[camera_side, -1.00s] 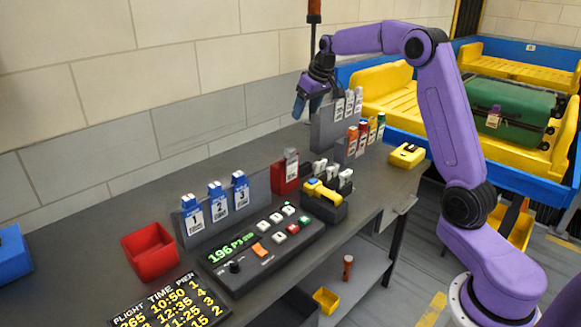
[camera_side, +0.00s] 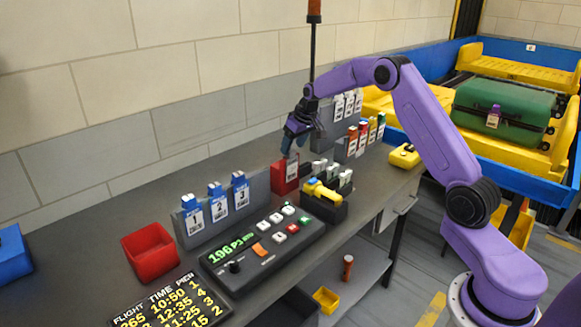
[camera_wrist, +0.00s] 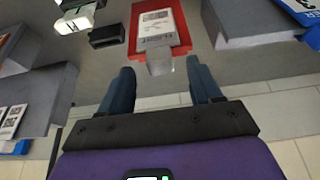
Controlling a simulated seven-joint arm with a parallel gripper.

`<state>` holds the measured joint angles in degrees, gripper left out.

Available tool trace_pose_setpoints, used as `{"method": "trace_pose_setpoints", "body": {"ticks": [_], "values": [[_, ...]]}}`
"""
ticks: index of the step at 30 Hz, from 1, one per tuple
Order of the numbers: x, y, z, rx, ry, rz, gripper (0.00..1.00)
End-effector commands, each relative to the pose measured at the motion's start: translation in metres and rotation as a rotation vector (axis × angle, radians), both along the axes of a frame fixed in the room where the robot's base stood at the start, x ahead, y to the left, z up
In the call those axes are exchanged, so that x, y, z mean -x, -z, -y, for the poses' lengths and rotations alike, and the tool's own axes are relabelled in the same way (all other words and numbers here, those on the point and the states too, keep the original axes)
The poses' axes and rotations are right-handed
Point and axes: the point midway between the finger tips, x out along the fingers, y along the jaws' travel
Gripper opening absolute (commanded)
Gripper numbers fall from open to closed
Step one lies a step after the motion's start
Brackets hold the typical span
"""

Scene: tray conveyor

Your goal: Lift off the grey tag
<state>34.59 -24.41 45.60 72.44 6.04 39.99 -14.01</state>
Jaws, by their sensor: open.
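The grey tag (camera_side: 292,167) stands in a red holder (camera_side: 279,178) on the workbench, with its white printed face showing. In the wrist view, the tag's grey upper end (camera_wrist: 159,62) sticks out past the edge of the red holder (camera_wrist: 182,32). My gripper (camera_side: 290,148) is open and empty, just above the tag in the side view. In the wrist view, my two blue fingers (camera_wrist: 160,75) lie on either side of the tag's grey end with gaps. I see no contact.
A rack of blue-topped numbered tags (camera_side: 216,201) stands to the left. A control panel (camera_side: 262,246) and a black block with white-topped pieces (camera_side: 322,204) are in front. Grey racks with more tags (camera_side: 348,105) stand behind to the right.

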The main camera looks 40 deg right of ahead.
Motion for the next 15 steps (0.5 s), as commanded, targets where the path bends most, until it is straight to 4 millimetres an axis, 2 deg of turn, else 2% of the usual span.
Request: {"method": "trace_pose_setpoints", "body": {"ticks": [5,14,15], "values": [[-0.007,0.018,0.0,0.0,0.0,0.0,0.64],[-0.009,0.02,0.0,0.0,-0.001,0.001,0.64],[-0.009,0.02,0.0,0.0,-0.001,0.001,0.51]]}}
